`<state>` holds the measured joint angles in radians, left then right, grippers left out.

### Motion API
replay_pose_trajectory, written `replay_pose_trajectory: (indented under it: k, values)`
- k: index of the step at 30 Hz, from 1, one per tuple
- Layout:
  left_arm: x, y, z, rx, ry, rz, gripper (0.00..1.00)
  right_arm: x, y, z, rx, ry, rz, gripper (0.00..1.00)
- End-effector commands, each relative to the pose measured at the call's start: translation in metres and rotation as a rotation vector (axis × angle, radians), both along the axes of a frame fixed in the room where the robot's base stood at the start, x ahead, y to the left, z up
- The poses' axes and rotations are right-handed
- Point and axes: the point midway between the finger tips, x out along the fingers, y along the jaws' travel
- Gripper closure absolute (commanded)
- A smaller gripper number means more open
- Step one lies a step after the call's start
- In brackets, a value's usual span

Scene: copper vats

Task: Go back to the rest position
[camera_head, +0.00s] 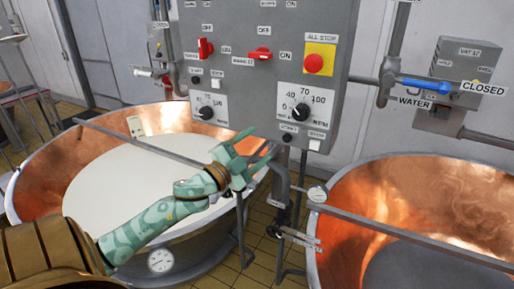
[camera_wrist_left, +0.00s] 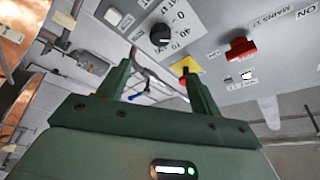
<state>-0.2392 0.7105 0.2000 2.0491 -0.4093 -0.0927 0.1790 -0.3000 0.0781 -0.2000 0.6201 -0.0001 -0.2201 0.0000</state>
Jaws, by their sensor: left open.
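My left arm, green and brown, comes in from the left in the head view. Its gripper (camera_head: 260,148) is open and empty, in front of the lower part of the grey control panel (camera_head: 250,75). In the left wrist view the two green fingers (camera_wrist_left: 155,68) stand apart with nothing between them, and the panel (camera_wrist_left: 225,65) shows beyond them. I cannot tell how close the fingertips are to the panel. My right gripper is in neither view.
The panel carries red switches (camera_head: 260,56), a red stop button (camera_head: 313,64) and black dials (camera_head: 300,112). A copper vat of white liquid (camera_head: 140,185) is below my left arm; another vat (camera_head: 420,185) stands at right. A blue-handled water valve (camera_head: 425,86) is farther right.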

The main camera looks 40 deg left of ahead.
Motion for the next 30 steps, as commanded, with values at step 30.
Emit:
replay_pose_trajectory:
  k: [30]
  values:
    - [-0.191,-0.103,-0.206,-0.086,1.017,0.543,0.35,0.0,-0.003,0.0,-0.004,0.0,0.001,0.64]
